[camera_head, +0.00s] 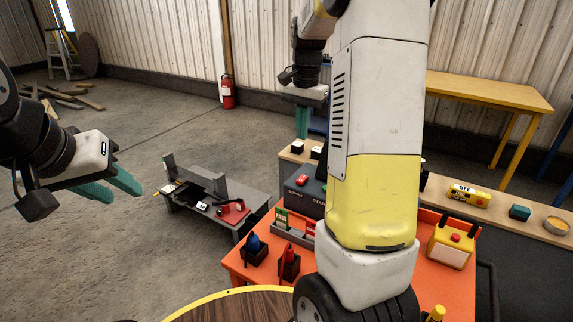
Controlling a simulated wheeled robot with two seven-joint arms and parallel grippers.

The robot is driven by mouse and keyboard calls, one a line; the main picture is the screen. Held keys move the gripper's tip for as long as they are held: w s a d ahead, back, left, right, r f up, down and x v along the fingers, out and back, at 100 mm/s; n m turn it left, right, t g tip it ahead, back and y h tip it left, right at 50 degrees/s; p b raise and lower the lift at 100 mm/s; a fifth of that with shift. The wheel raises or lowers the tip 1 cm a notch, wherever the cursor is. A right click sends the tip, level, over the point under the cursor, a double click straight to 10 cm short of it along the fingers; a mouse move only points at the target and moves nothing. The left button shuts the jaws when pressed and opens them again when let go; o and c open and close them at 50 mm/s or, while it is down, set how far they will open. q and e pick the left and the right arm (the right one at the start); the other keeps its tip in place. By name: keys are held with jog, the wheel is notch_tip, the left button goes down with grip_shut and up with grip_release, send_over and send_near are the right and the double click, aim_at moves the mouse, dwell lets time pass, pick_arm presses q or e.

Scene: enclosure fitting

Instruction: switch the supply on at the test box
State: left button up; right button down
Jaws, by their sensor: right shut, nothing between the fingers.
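The test box (311,191) is a dark box at the back of the orange table, with the words SUPPLY and START on its top. A red switch (302,180) sits by the SUPPLY label; its position is too small to tell. My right arm hides the right part of the box. My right gripper (302,122) points down with teal fingers shut and empty, in line above the box in the picture and apart from the red switch. My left gripper (128,184) is at the left over the floor, far from the box, with its teal fingers apart and empty.
The orange table (457,286) also bears a blue-topped holder (254,248), a red-topped holder (289,263) and a yellow box with a red button (450,244). A wooden shelf behind bears a yellow OFF unit (469,195). A low grey bench (206,206) stands left.

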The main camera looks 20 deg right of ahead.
aim_at(301, 181)
jog(key=shift+w+d+f, duration=0.35)
jog(key=shift+w+f, duration=0.15)
notch_tip(301, 181, down, 14)
dwell(0.6)
